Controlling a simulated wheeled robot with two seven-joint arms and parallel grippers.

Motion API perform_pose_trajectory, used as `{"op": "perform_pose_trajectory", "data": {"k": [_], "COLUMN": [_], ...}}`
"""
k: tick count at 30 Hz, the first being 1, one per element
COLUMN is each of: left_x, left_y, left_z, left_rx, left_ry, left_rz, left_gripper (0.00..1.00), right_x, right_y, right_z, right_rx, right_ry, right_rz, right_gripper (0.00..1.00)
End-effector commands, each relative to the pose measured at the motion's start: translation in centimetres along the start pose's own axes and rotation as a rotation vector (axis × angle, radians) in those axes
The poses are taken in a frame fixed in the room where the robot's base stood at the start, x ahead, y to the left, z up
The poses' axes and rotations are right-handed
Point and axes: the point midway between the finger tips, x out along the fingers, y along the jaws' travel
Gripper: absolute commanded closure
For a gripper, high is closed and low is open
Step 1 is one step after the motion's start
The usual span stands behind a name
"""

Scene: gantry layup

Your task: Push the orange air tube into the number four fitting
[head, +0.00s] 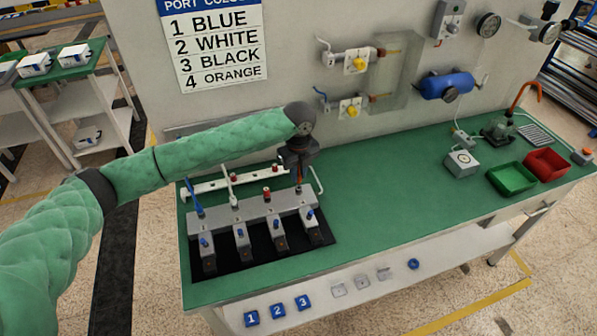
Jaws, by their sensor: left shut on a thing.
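The left gripper (298,172) points down above the right end of the grey valve manifold (250,212). It is shut on a thin orange tube (299,186), of which only a short length shows below the fingers. The tube stands over the rightmost, fourth position of the manifold. The number four fitting is too small and covered to make out, so I cannot tell whether the tube's end is above it or inside it. A blue tube (197,208) stands at the manifold's left end. The right gripper is not in view.
A white rail (210,184) lies behind the manifold. The wall sign (213,45) lists 4 as orange. Green (511,178) and red (546,162) bins and a grey gauge box (461,163) stand at the right. The middle of the green bench top (385,190) is clear.

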Motion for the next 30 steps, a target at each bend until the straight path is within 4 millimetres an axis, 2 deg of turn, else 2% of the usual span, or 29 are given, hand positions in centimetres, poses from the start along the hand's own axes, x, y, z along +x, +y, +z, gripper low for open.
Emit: {"op": "perform_pose_trajectory", "data": {"k": [30], "left_x": [1.9], "left_y": [0.0], "left_z": [0.0], "left_rx": [0.0], "left_ry": [0.0], "left_rz": [0.0], "left_gripper": [1.0], "right_x": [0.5], "right_y": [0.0], "right_z": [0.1], "right_rx": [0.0], "right_ry": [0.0], "right_rz": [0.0], "right_gripper": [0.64]}}
